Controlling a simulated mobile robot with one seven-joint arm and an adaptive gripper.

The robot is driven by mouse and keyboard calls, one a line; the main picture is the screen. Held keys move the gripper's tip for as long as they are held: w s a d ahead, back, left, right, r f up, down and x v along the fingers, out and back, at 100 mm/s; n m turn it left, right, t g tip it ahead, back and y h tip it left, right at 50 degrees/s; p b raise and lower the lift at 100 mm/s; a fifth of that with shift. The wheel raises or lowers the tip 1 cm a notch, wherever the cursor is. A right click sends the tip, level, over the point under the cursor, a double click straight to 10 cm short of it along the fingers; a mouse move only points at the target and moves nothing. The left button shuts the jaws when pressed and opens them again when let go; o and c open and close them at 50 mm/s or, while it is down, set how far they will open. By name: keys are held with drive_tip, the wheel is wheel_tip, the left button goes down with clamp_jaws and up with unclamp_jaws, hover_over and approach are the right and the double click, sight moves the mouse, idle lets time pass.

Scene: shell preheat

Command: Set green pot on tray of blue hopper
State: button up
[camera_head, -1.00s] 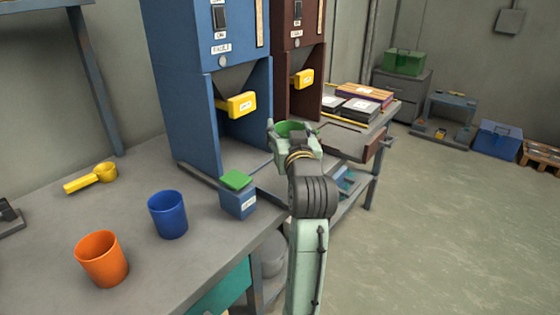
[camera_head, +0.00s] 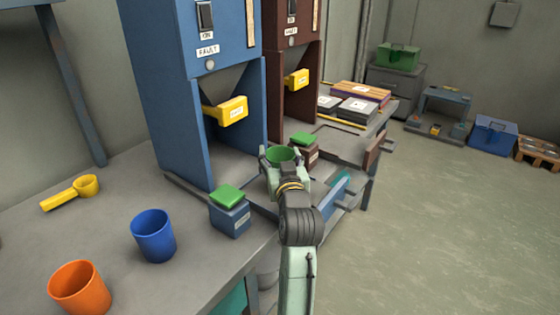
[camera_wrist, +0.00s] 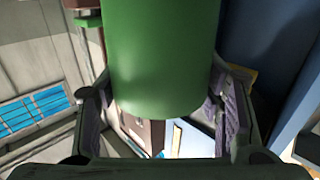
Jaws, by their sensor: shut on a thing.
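The green pot (camera_head: 281,155) is held between the fingers of my gripper (camera_head: 282,166), and only its upper part shows in the head view. In the wrist view the pot (camera_wrist: 160,60) fills the middle, with the fingers of my gripper (camera_wrist: 160,112) on both sides of it. The blue hopper (camera_head: 190,80) stands left of and behind the pot. Its tray (camera_head: 206,170) is the grey area under the yellow handle (camera_head: 230,110). The pot is at the front right of this tray; I cannot tell its height above it.
A blue box with a green top (camera_head: 230,210) stands at the tray's front, left of my gripper. A brown box with a green top (camera_head: 305,147) stands behind right, by the brown hopper (camera_head: 287,65). A blue cup (camera_head: 154,236), orange cup (camera_head: 80,288) and yellow scoop (camera_head: 72,192) are left.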

drive_tip(key=shift+f, duration=0.7)
drive_tip(key=shift+f, duration=0.2)
drive_tip(key=o, duration=1.5)
drive_tip(key=shift+r, duration=0.1)
